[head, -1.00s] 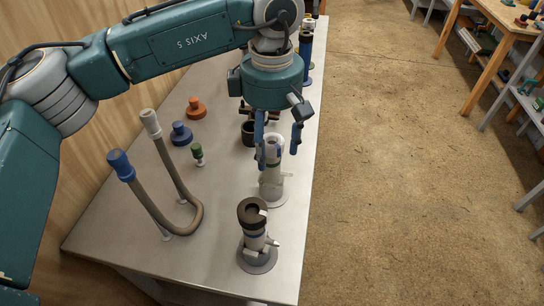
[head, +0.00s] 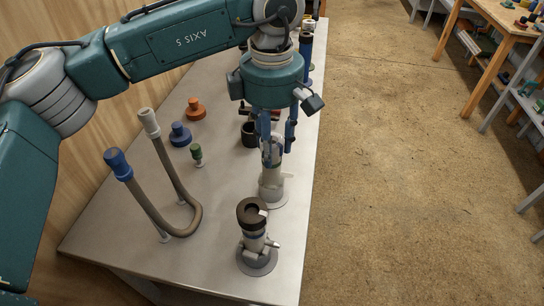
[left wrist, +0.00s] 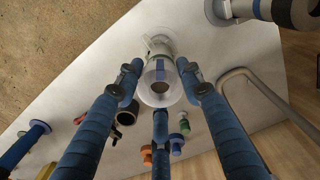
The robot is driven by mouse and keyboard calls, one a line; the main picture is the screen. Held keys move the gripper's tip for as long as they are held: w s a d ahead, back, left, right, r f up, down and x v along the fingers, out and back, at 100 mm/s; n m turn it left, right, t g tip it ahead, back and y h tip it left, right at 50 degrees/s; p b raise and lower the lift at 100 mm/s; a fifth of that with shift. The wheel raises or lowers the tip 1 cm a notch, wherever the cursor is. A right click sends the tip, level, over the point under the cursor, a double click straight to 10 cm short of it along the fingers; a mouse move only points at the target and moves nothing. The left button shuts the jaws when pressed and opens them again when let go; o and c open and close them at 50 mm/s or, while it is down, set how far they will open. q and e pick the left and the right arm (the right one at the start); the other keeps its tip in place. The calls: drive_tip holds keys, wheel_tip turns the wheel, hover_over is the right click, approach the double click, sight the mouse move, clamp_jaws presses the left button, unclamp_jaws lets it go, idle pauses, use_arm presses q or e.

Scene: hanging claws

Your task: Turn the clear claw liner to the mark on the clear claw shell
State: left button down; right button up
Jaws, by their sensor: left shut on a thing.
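The clear claw shell (head: 271,187) stands upright on a round grey base on the metal table, with a pale side spout. The clear claw liner (left wrist: 148,92) sits in its top, a pale round rim around a dark opening. A blue stripe (left wrist: 161,69) shows at the rim in the left wrist view; I cannot tell whether it belongs to the liner or shell. My left gripper (head: 278,146) points straight down over the shell, its blue fingers shut around the liner. The fingers partly hide the liner in the head view. My right gripper is not in view.
A dark-topped claw (head: 252,214) stands in front, and a blue claw (head: 305,45) at the back. A black cup (head: 249,134) is close by on the left. Green, blue and orange plugs and a bent hose (head: 198,218) with blue and grey ends stand further left.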

use_arm(q)
drive_tip(key=shift+n, duration=0.3)
drive_tip(key=shift+n+b, duration=0.5)
drive_tip(key=shift+n, duration=0.5)
drive_tip(key=shift+a+n, duration=0.1)
drive_tip(key=shift+n, duration=0.4)
drive_tip(key=n+b, duration=0.1)
drive_tip(key=n, duration=0.1)
drive_tip(key=shift+s+a+n, duration=0.1)
drive_tip(key=shift+n, duration=0.3)
